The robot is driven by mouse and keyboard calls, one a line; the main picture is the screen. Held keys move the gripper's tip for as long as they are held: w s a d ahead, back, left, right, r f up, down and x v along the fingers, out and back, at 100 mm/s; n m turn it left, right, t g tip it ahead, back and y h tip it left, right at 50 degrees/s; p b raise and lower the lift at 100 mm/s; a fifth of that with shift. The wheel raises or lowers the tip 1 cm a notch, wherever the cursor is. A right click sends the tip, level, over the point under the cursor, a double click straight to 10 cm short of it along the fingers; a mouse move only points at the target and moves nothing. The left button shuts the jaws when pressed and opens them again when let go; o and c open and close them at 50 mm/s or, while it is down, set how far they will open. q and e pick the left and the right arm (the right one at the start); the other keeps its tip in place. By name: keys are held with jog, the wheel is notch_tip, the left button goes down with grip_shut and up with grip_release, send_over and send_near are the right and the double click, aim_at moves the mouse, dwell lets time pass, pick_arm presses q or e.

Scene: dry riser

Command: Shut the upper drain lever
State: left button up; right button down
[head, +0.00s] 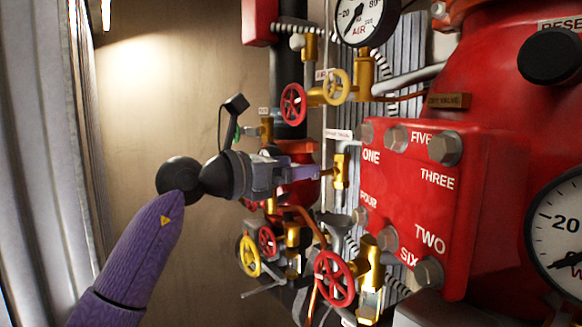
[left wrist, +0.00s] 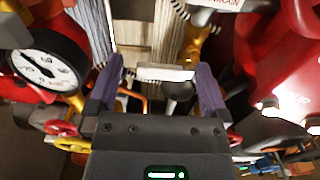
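A brass drain valve (head: 341,172) stands upright beside the red plate, under a small white label (head: 338,134). A pale handle at its top looks like the upper drain lever, but its exact position is hard to tell. My left gripper (head: 316,172) reaches in from the left with its purple fingers just left of this valve. In the left wrist view the gripper (left wrist: 160,66) is open, its fingers wide apart. A pale flat bar (left wrist: 165,73) shows in the gap between them; I cannot tell whether it is the lever or the label. No contact is visible. My right gripper is not in view.
Red handwheels (head: 334,278) and a yellow handwheel (head: 249,256) crowd below the gripper. Another red handwheel (head: 293,104) and a yellow one (head: 337,87) sit above. A red bolted plate (head: 405,205) stands to the right.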

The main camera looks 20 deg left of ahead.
pick_arm(q)
jog(key=b+v, duration=0.5)
jog(key=v, duration=0.5)
